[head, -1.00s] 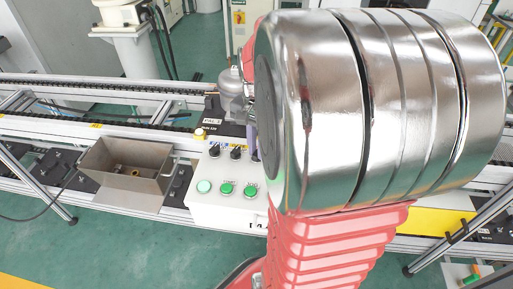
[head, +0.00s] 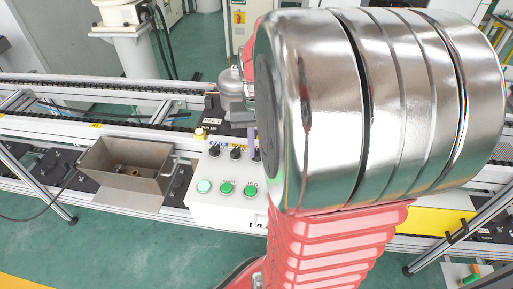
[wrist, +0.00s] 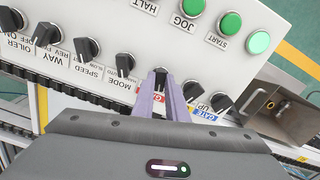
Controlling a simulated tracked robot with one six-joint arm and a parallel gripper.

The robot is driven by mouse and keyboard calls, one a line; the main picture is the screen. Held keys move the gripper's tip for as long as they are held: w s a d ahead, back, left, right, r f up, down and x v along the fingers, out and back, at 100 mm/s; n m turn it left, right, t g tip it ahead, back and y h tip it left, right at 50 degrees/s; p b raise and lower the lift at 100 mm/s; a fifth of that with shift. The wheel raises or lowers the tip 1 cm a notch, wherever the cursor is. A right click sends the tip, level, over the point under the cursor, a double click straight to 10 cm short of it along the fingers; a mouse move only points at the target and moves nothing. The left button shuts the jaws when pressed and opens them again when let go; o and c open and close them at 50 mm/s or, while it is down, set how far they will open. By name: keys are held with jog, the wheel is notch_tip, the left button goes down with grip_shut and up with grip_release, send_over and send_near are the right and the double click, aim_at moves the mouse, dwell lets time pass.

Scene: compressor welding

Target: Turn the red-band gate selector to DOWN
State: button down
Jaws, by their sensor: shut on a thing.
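The red-band gate selector (wrist: 160,77) is a black knob on the white control panel, with a partly hidden red-band label (wrist: 153,99) beside it in the wrist view. My gripper (wrist: 161,81) has its two purple fingers shut on this knob, one on each side. The fingers hide part of the label, and I cannot read the knob's pointer setting. In the head view, my gripper (head: 253,152) is mostly hidden behind my arm's large metal joint, with its purple fingers down at the panel's selectors.
A blue-band gate selector (wrist: 221,103) and a black knob (wrist: 191,91) sit close to the right of my fingers. The mode knob (wrist: 124,64) is close on the left. Green buttons (wrist: 230,23) line the panel's far side. A metal bin (head: 126,172) stands left of the panel.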

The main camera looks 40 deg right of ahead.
aim_at(257, 152)
jog(key=shift+n, duration=0.8)
jog(key=c, duration=1.8)
grip_release()
jog(key=shift+o, duration=0.2)
notch_tip(257, 152, up, 14)
jog(key=shift+f, duration=0.15)
